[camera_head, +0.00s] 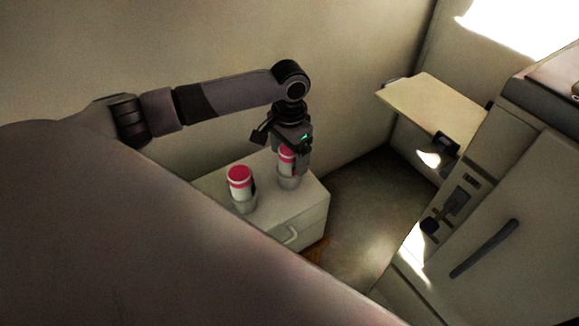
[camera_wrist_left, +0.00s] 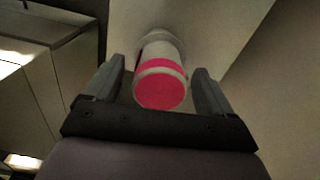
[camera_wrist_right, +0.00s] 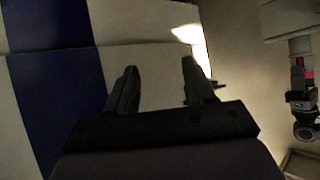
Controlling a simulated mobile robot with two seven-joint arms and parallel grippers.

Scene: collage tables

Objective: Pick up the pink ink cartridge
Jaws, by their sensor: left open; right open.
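Two white and grey cartridges with pink tops stand upright on a small white cabinet (camera_head: 262,187) in the head view. One pink ink cartridge (camera_head: 239,178) stands at the left, clear of the gripper. The other pink ink cartridge (camera_head: 286,155) is at my left gripper (camera_head: 290,163), partly hidden by it. In the left wrist view this cartridge (camera_wrist_left: 161,89) lies between the two spread fingers of my left gripper (camera_wrist_left: 161,78), with its pink end toward the camera. Contact cannot be told. My right gripper (camera_wrist_right: 160,78) is open and empty in the right wrist view.
A beige table (camera_head: 430,100) stands at the back right. A large grey machine (camera_head: 510,215) with a dark handle fills the right side. Dark open floor (camera_head: 365,215) lies between cabinet and machine. A wall rises close behind the cabinet.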

